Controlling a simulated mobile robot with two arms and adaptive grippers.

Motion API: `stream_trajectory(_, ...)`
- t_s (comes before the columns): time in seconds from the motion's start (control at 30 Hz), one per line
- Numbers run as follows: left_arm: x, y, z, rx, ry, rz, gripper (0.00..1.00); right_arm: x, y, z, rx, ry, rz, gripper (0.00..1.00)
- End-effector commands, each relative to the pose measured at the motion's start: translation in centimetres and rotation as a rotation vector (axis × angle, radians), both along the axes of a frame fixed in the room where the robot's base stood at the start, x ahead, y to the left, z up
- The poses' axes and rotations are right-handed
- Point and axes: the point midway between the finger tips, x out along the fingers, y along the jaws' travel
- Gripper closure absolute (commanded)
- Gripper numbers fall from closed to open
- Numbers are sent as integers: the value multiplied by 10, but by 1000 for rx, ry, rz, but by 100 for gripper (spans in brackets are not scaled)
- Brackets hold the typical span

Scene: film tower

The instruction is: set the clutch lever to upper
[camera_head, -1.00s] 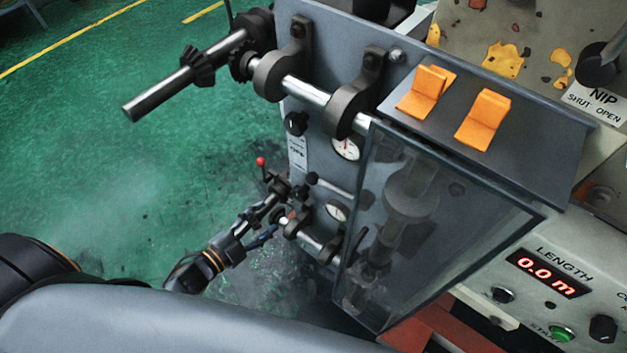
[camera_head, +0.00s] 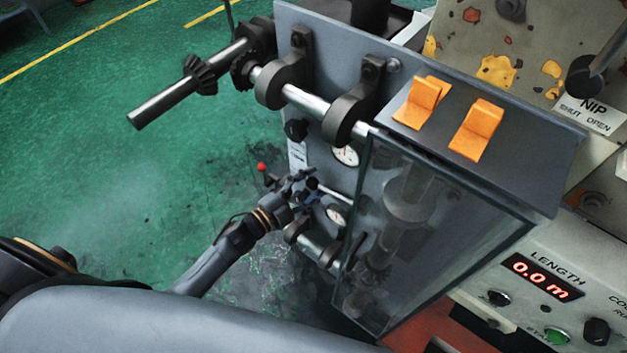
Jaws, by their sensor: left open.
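My left gripper (camera_head: 304,187) is open beside the lower front of the grey machine panel (camera_head: 318,60). Its fingers are at a small black knob (camera_head: 312,183) on a short silver rod; I cannot tell whether they touch it. A thin lever with a red ball (camera_head: 262,167) stands just left of the gripper, its lower part hidden behind the gripper. No readable label shows which of these is the clutch lever. My right gripper is not in view.
A clear guard box (camera_head: 400,240) stands right of the gripper. The green floor (camera_head: 120,150) at left is free.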

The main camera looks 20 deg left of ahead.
Motion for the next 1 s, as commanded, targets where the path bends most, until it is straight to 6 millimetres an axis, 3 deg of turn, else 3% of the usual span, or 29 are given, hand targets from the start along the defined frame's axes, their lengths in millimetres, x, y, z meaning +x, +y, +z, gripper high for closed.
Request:
stream_trajectory(0.4, 8, -5, 0, -1, 1, 0, 45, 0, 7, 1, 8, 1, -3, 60)
stream_trajectory(0.67, 8, -5, 0, -1, 1, 0, 98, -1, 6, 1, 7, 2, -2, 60)
stream_trajectory(1.0, 7, -5, 4, 16, -6, 0, 100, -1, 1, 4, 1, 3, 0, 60)
